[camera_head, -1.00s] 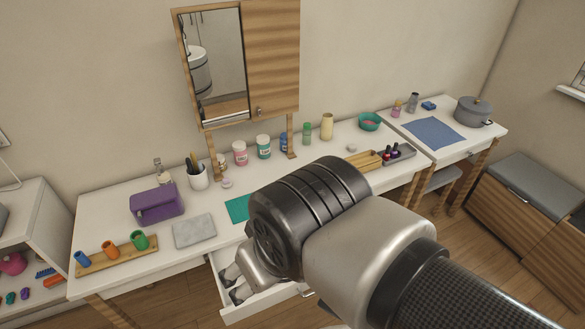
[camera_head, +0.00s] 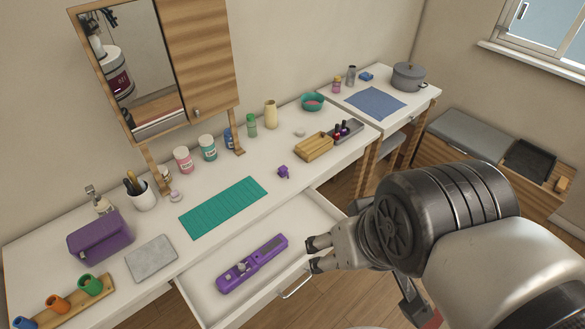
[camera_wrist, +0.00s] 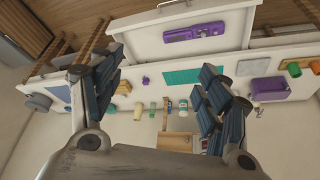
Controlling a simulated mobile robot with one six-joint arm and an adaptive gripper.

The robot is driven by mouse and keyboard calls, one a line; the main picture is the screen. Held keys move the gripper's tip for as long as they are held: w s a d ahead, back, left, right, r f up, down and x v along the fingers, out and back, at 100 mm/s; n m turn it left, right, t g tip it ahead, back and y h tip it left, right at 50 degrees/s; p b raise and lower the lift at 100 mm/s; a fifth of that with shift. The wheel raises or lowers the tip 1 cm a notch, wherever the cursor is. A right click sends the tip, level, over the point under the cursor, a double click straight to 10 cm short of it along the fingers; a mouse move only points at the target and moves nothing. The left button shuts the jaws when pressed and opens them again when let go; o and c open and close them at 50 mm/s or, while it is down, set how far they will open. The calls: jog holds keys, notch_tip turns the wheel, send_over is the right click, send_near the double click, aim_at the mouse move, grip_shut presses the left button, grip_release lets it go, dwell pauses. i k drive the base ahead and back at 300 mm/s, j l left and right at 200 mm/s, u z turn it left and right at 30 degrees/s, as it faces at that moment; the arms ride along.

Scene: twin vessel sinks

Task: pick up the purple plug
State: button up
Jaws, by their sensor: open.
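A small purple plug (camera_head: 283,172) lies on the white tabletop, right of the teal mat and above the open drawer. It also shows in the wrist view (camera_wrist: 146,80), between my spread fingers. My gripper (camera_head: 314,254) is open and empty. It hangs in front of the table, near the drawer's right end, apart from the plug. A long purple device like a power strip (camera_head: 252,263) lies in the open drawer (camera_head: 200,302); the wrist view shows it too (camera_wrist: 193,32).
The teal mat (camera_head: 223,206) lies left of the plug. A wooden tray (camera_head: 314,147) and a grey tray with small bottles (camera_head: 345,131) stand to its right. Jars (camera_head: 208,148) line the back. A purple box (camera_head: 100,237) stands at left. The drawer juts out in front.

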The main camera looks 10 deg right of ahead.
aim_at(282, 170)
jog(key=k+u, duration=0.4)
jog(key=k+j+u, duration=0.15)
jog(key=u, duration=0.7)
jog(key=l+u, duration=0.1)
jog(key=u, duration=0.35)
jog(key=l+u, duration=0.1)
jog(key=u, duration=0.8)
jog(key=l+u, duration=0.1)
jog(key=u, duration=0.35)
jog(key=k+l, duration=0.15)
jog(key=l, duration=0.3)
jog(key=k+l, duration=0.15)
jog(key=l, duration=0.35)
jog(key=k+l, duration=0.15)
jog(key=l, duration=0.3)
jog(key=k+l+u, duration=0.1)
jog(key=l, duration=0.35)
jog(key=k+l, duration=0.2)
jog(key=l, duration=0.25)
jog(key=k+l, duration=0.15)
jog(key=l, duration=0.3)
jog(key=k+l, duration=0.2)
jog(key=l, duration=0.25)
jog(key=k+l, duration=0.15)
jog(key=l, duration=0.35)
jog(key=u, duration=0.05)
